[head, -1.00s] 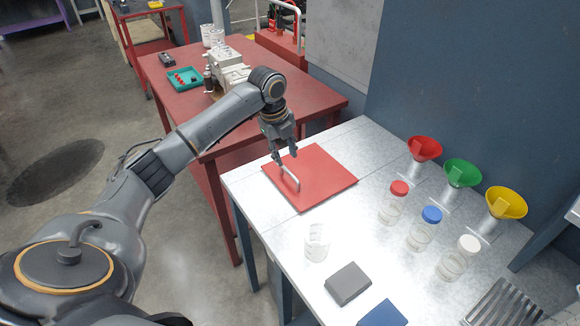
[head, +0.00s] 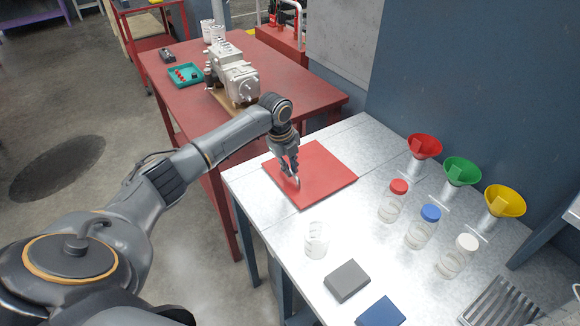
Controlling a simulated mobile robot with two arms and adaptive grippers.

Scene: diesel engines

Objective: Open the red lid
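The red lid (head: 325,172) is a flat square panel lying on the metal worktable (head: 375,150). A small pale handle (head: 297,182) stands on its left part and is partly hidden by my fingers. My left gripper (head: 290,170) points down over the lid, with its fingertips at the handle. Whether the fingers are closed on the handle or just around it cannot be told. The lid looks flat, with no visible gap under it. My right gripper is not in view.
Clear jars with red (head: 398,187), blue (head: 430,213) and white (head: 467,242) caps stand to the right, with coloured funnels (head: 462,171) behind. A clear container (head: 316,240), grey block (head: 347,281) and blue block (head: 381,312) are nearer. A red table (head: 300,88) holds an engine (head: 232,75).

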